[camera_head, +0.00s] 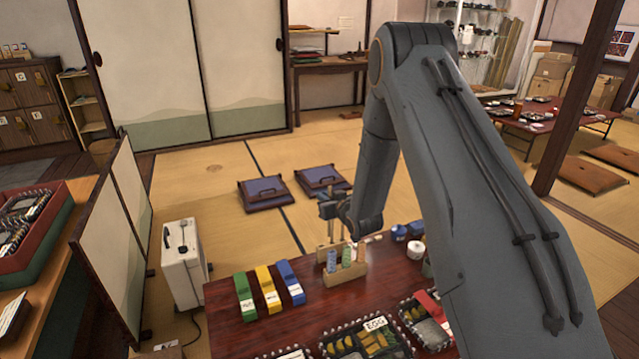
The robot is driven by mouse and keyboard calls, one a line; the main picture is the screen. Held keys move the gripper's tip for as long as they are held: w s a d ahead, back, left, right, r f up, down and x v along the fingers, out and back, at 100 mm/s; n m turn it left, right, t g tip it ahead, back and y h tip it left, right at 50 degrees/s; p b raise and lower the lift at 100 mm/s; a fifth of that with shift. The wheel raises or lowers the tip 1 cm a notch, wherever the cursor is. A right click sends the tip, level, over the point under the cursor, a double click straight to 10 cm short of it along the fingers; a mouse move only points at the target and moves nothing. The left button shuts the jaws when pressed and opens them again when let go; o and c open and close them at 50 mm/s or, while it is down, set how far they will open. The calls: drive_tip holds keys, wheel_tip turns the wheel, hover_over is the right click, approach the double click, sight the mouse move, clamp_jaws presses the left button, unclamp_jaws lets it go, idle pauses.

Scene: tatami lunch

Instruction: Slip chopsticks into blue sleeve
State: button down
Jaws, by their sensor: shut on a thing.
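The blue sleeve (290,282) lies on the dark red table, at the right end of a row with a yellow sleeve (267,289) and a green sleeve (245,296). My gripper (335,214) is above the back of the table, behind and to the right of the blue sleeve. It is shut on what look like thin pale chopsticks (331,230), small in view and partly hidden. A wooden stand (345,275) with a pale blue piece and a green piece in it is just below my gripper. Whether the chopsticks touch the stand I cannot tell.
Bento boxes (365,338) fill the front of the table (320,308). A white lidded pot (415,250) and a small blue pot (398,232) stand to the right of the stand, near my arm. A white box-shaped appliance (183,264) stands left of the table.

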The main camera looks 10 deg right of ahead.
sight(328, 230)
drive_tip(key=shift+s+d+f+b, duration=0.1)
drive_tip(key=shift+s+f, duration=0.3)
drive_tip(key=shift+s, duration=0.25)
drive_tip(key=shift+s+f+b, duration=0.15)
drive_tip(key=shift+s+f, duration=0.25)
drive_tip(key=shift+s, duration=0.2)
drive_tip(key=shift+s+d+f+b, duration=0.1)
drive_tip(key=shift+s+f, duration=0.3)
drive_tip(key=shift+s, duration=0.25)
drive_tip(key=shift+f+b, duration=0.75)
drive_tip(key=shift+f, duration=1.1)
idle(0.9)
drive_tip(key=shift+f, duration=0.25)
drive_tip(key=shift+f+b, duration=0.85)
drive_tip(key=shift+f, duration=0.5)
idle(0.7)
drive_tip(key=shift+f, duration=0.35)
drive_tip(key=shift+f+b, duration=0.3)
drive_tip(key=shift+b, duration=0.05)
